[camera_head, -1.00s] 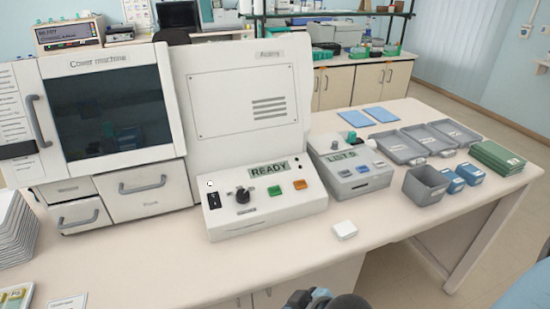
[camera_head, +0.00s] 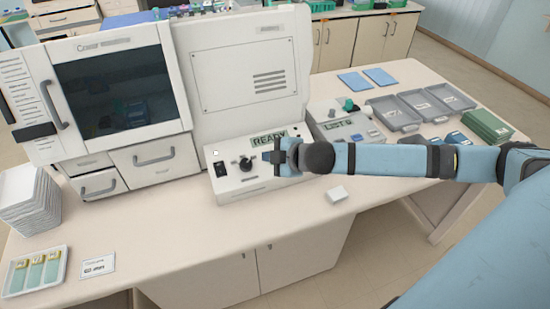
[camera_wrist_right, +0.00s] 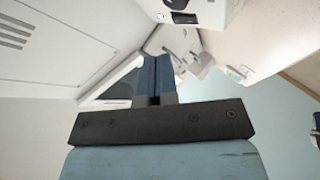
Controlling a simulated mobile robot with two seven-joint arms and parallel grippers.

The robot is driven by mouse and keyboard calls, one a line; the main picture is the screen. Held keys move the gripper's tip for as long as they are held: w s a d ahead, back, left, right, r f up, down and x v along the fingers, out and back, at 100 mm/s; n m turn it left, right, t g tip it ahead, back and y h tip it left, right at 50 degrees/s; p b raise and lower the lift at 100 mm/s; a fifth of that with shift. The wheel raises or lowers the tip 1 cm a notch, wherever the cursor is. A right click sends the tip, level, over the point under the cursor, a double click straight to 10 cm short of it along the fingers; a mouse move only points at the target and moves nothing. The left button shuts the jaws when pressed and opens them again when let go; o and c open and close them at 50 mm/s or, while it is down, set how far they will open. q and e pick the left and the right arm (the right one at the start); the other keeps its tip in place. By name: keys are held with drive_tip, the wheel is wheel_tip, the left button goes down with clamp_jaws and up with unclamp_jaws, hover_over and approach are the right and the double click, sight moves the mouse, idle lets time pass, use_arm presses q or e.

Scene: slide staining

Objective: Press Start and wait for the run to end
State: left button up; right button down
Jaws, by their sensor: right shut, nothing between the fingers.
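The white machine's control panel (camera_head: 233,186) stands on the bench with its display (camera_head: 268,140) reading READY. A black knob (camera_head: 245,163) and a black switch (camera_head: 219,169) show on its left side. My right gripper (camera_head: 268,157) is shut and empty, over the panel just right of the knob. It and the wrist hide the green and orange buttons in the head view; whether it touches the panel I cannot tell. In the right wrist view the shut fingers (camera_wrist_right: 156,82) show, with part of a white housing (camera_wrist_right: 195,10) at the top. My left gripper is not in view.
A grey box with a LIST display (camera_head: 340,125) stands right of the panel, behind my right arm. A small white block (camera_head: 337,194) lies in front. Grey trays (camera_head: 395,113) sit at right, a slide tray (camera_head: 36,270) at front left. The front middle bench is clear.

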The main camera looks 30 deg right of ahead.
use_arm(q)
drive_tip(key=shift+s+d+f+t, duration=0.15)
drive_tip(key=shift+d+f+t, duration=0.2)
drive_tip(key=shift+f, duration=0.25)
use_arm(e)
drive_tip(key=shift+n+t, duration=0.3)
drive_tip(key=shift+n, duration=0.2)
drive_tip(key=d, duration=0.1)
drive_tip(key=w+d+r, duration=0.1)
drive_tip(key=d, duration=0.1)
drive_tip(key=w+d, duration=0.1)
drive_tip(key=shift+d+r, duration=0.35)
drive_tip(key=shift+r, duration=0.05)
